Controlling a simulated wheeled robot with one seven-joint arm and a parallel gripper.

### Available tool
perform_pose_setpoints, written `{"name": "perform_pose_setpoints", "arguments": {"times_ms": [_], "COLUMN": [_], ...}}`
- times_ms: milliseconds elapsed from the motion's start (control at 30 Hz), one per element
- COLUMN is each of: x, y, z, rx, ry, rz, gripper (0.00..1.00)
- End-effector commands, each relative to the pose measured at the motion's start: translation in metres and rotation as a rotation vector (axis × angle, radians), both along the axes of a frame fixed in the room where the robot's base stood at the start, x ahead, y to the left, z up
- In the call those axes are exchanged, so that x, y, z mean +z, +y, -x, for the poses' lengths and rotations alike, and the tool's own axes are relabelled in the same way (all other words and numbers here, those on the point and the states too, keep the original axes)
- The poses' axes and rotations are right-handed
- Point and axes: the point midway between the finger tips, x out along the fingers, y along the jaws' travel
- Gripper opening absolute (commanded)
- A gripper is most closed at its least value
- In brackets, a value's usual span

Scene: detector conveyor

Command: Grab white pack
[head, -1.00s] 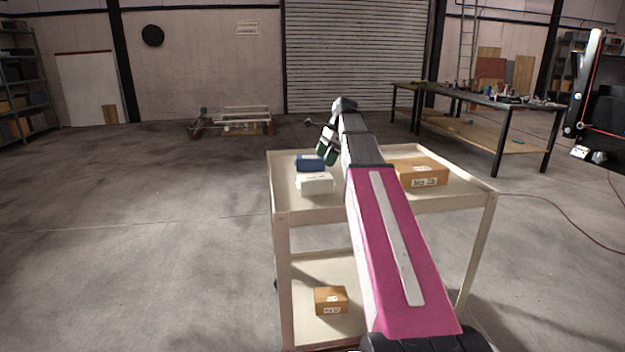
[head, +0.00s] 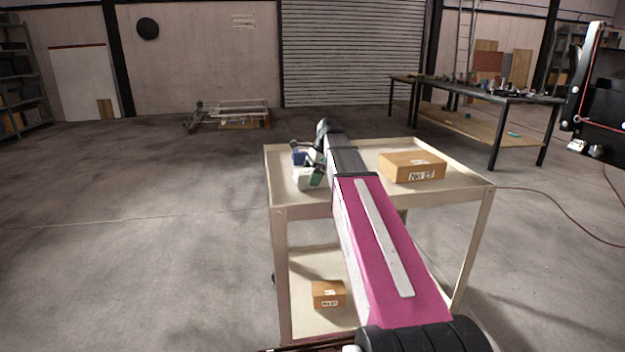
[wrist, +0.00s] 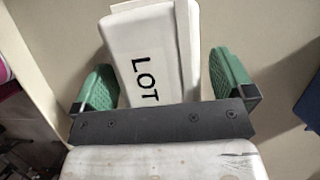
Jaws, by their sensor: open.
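The white pack (wrist: 146,55), with the letters LOT on it, lies on the top tray of a cream cart (head: 375,207). In the wrist view it sits between the two green fingers of my gripper (wrist: 165,85), with a gap on at least the right side. My gripper is open. In the head view my gripper (head: 312,174) is over the left part of the tray, and the white pack (head: 302,180) is partly hidden by it.
A blue pack (head: 299,158) lies just behind the white pack. A cardboard box (head: 412,166) stands on the right of the top tray. A smaller box (head: 328,293) is on the lower shelf. A workbench (head: 480,95) stands behind at the right.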

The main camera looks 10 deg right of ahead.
Motion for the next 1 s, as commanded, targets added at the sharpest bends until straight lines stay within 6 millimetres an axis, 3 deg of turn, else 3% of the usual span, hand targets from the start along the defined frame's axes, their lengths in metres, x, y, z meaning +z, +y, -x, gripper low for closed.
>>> {"name": "perform_pose_setpoints", "arguments": {"times_ms": [767,933,967,1000], "x": [-0.0093,-0.0091,-0.0091,-0.0088], "y": [0.0019,0.0019,0.0019,0.002], "z": [0.0,0.0,0.0,-0.0001], "rx": [0.0,0.0,0.0,0.0], "ry": [-0.001,-0.001,-0.001,-0.001], "rz": [0.0,0.0,0.0,0.0], "gripper": [1.0,0.45,0.36,0.36]}}
